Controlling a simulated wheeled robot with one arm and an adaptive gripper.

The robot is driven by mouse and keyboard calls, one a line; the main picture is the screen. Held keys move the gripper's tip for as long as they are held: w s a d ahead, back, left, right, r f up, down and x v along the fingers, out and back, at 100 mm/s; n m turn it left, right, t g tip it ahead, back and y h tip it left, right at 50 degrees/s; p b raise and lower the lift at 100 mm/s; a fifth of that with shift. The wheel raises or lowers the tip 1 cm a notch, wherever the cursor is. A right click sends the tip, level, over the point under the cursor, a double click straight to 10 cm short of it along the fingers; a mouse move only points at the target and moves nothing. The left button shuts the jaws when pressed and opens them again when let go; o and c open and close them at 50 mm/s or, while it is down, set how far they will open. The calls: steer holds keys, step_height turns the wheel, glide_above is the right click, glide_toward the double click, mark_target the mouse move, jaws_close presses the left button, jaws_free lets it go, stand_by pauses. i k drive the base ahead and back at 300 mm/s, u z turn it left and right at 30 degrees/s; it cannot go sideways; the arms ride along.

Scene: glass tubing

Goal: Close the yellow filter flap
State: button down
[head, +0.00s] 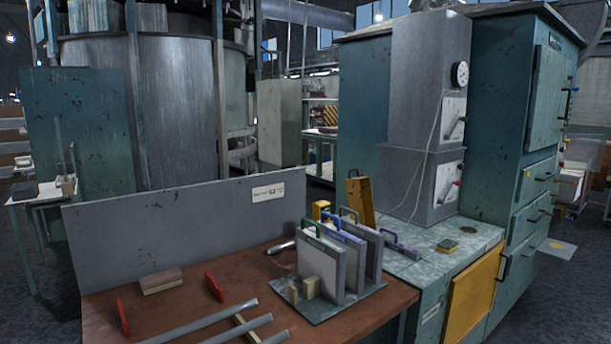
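Two yellow parts show in the head view, and I cannot tell for certain which is the filter flap. A narrow yellow-orange flap (360,201) stands upright, slightly tilted, at the back left of the grey worktop, behind the framed panels. A larger yellow panel (473,297) sits on the front of the teal cabinet below the worktop; its lower part is cut off by the picture edge. My gripper is not in view.
Framed panels with coloured handles (323,262) stand in a rack on the brown table (230,259). Grey tubes (205,322) and red pieces lie there too. A grey box column (424,110) rises from the worktop (440,250). A teal drawer unit (530,215) stands right.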

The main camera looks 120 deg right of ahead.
mark_target(359, 192)
steer(key=i, duration=0.4)
steer(key=z, duration=1.9)
steer(key=i, duration=2.55)
steer(key=z, duration=1.75)
steer(key=i, duration=3.2)
steer(key=z, duration=1)
